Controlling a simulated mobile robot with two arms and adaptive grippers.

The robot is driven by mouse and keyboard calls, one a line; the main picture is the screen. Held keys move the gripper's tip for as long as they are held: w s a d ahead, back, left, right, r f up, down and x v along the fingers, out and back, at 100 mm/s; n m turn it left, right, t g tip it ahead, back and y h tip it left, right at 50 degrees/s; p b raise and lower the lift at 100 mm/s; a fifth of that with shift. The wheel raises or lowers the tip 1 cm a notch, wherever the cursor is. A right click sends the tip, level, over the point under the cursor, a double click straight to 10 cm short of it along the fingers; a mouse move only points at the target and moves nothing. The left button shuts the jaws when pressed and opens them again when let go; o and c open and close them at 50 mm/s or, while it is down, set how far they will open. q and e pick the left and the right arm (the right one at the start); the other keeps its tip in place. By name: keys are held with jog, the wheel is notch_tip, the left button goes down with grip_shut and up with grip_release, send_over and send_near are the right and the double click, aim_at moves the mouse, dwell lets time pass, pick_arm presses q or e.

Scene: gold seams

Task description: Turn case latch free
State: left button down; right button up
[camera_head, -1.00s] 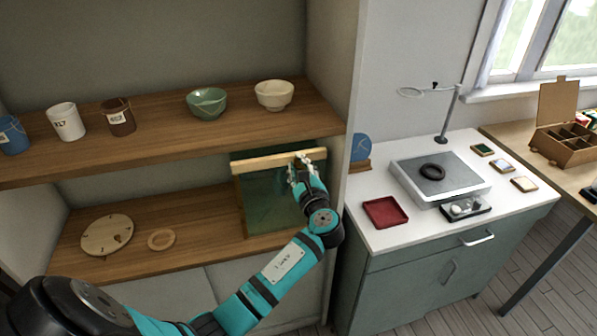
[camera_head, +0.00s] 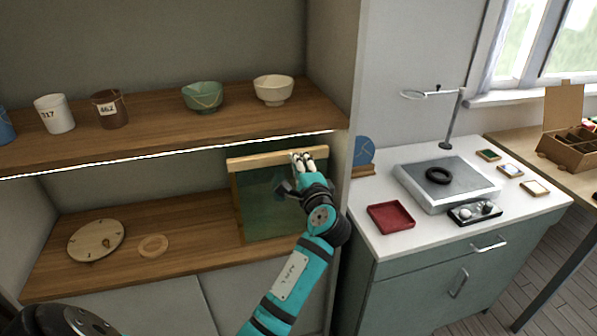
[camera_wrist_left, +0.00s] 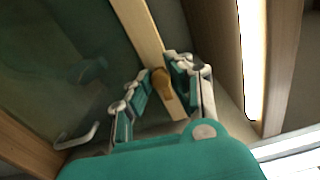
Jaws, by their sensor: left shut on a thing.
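The display case (camera_head: 262,205) stands on the lower shelf, with a dark green glass front and a pale wooden frame bar along its top. The case latch (camera_wrist_left: 160,76) is a small brass-brown piece at that bar in the left wrist view. My left gripper (camera_head: 309,160) is at the right end of the top bar. In the left wrist view its fingers (camera_wrist_left: 160,88) are on either side of the latch, shut on it. In the head view the gripper hides the latch. My right gripper is not in view.
The upper shelf (camera_head: 160,125) with cups and bowls is just above the case. A round wooden disc (camera_head: 96,240) and a ring (camera_head: 153,245) lie left of it. The cabinet's side wall is close on the right. A counter (camera_head: 420,225) stands beyond it.

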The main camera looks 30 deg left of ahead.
pick_arm(q)
jog(key=shift+f+n+b, duration=0.15)
jog(key=shift+n+b, duration=0.2)
jog(key=shift+n, duration=0.25)
jog(key=c, duration=1.2)
grip_release()
jog(key=shift+s+d, duration=0.1)
jog(key=v, duration=1.1)
jog(key=shift+s+d, duration=0.25)
jog(key=shift+d, duration=0.1)
